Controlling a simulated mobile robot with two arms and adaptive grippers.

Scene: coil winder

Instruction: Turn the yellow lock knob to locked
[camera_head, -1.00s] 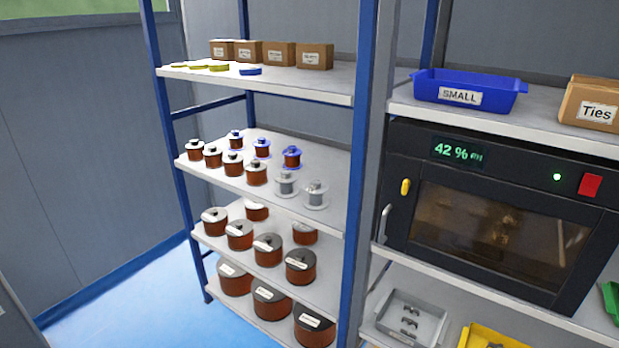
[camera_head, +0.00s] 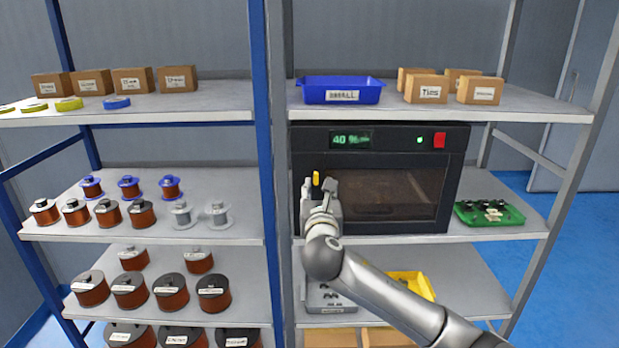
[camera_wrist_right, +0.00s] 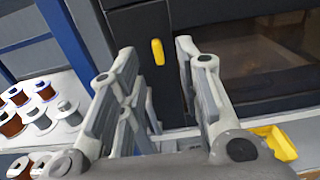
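The yellow lock knob (camera_head: 316,178) stands upright on the left side of the black cabinet's front (camera_head: 380,224). It also shows in the right wrist view (camera_wrist_right: 158,52), beyond and between the fingertips. My right gripper (camera_head: 318,190) is in front of the cabinet's left edge, close to the knob. In the right wrist view its fingers (camera_wrist_right: 155,45) are spread apart with nothing between them; I see no contact with the knob. The cabinet's display (camera_head: 351,139) reads about 40 %. My left gripper is not in view.
A red switch (camera_head: 439,141) and a green light are at the cabinet's top right. A blue bin (camera_head: 341,90) and cardboard boxes stand on the shelf above. A green tray (camera_head: 489,212) is to the right. Copper spools (camera_head: 141,214) fill the left rack. A yellow bin (camera_head: 412,285) is below.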

